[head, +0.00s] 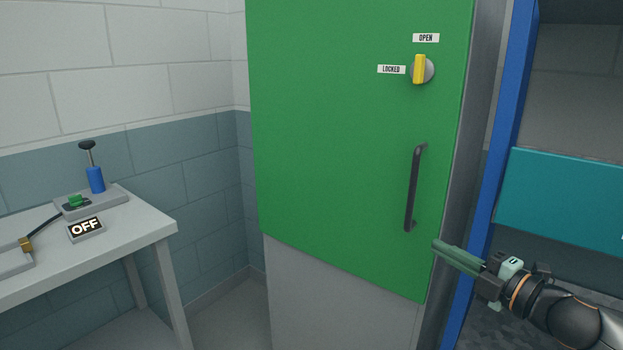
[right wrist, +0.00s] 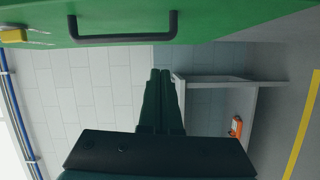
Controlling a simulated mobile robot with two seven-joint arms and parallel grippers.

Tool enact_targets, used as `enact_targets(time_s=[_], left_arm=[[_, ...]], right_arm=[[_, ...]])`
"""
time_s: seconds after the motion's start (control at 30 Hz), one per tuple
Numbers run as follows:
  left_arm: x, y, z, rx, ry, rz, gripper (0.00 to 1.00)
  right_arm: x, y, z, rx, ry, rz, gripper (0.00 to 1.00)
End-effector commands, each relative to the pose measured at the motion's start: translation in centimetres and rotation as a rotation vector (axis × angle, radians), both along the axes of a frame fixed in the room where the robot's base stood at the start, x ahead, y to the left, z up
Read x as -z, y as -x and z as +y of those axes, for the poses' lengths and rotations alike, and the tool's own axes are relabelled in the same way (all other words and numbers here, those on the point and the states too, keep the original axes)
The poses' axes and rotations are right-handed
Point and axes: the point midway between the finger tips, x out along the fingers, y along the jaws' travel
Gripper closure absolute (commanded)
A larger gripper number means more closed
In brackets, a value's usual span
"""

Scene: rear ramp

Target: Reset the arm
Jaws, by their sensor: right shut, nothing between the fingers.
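My right gripper (head: 437,245) comes in from the right in the head view. Its fingers are shut and empty, pointing left, just below and right of the dark handle (head: 412,188) on the green door (head: 335,130). It does not appear to touch the handle. In the right wrist view the shut fingers (right wrist: 160,75) point up the picture, and the handle (right wrist: 123,38) shows above them to the left, apart from them. My left gripper is not in view.
A yellow knob (head: 419,69) points up toward the OPEN label. At left a grey table (head: 140,225) bears an OFF sign (head: 86,229) and a blue plunger device (head: 96,180). A blue post (head: 507,140) and teal panel (head: 565,195) stand right. An orange object (right wrist: 236,127) lies beyond.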

Motion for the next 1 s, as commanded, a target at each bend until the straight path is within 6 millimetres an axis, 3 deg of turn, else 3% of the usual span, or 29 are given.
enact_targets(time_s=[0.1, 0.27, 0.47, 0.6, 0.8, 0.9, 1.0], left_arm=[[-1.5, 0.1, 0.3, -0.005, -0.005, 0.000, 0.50], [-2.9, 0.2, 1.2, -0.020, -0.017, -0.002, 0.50], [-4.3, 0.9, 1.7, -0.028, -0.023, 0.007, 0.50], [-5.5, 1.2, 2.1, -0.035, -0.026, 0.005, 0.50], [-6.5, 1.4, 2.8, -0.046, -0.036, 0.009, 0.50], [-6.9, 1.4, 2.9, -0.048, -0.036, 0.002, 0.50], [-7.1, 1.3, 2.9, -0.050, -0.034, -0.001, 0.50]], right_arm=[[4.3, 0.7, 3.2, -0.006, -0.150, 0.130, 1.00], [10.7, 3.1, 6.8, 0.046, -0.386, 0.331, 1.00], [18.4, 8.4, 9.6, 0.198, -0.679, 0.593, 1.00], [23.5, 13.8, 10.7, 0.362, -0.870, 0.778, 1.00], [28.9, 22.0, 11.3, 0.619, -1.072, 0.985, 1.00], [30.3, 25.0, 11.3, 0.710, -1.127, 1.044, 1.00], [31.1, 26.6, 11.3, 0.761, -1.155, 1.073, 1.00]])
